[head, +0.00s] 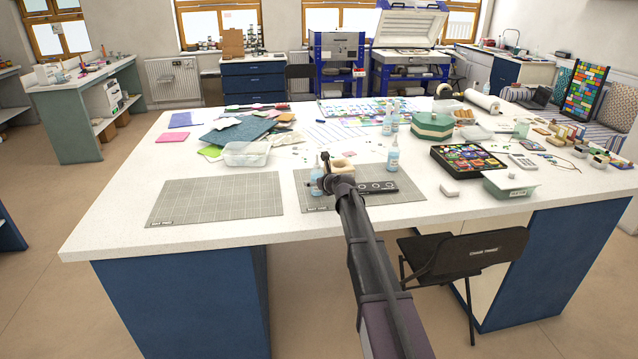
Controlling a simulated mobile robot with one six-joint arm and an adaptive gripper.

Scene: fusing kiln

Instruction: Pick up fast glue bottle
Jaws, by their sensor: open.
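Several small clear bottles with light blue contents stand on the white table; their labels are too small to read, so I cannot tell which is the fast glue. One bottle (316,176) stands upright on the right cutting mat (415,196), just left of my gripper and partly hidden by it. A second bottle (393,156) stands behind the mat, right of my gripper. Two more stand further back, one of them here (387,124). My gripper (328,176) is over the right mat, small and seen from behind; it is open, and I see nothing held in it.
A dark flat device (377,187) and a beige ring-shaped piece (342,167) lie close to my gripper. A clear tub (246,154) stands behind the mats. The left cutting mat (215,199) is bare. A black chair (463,258) stands at the front right.

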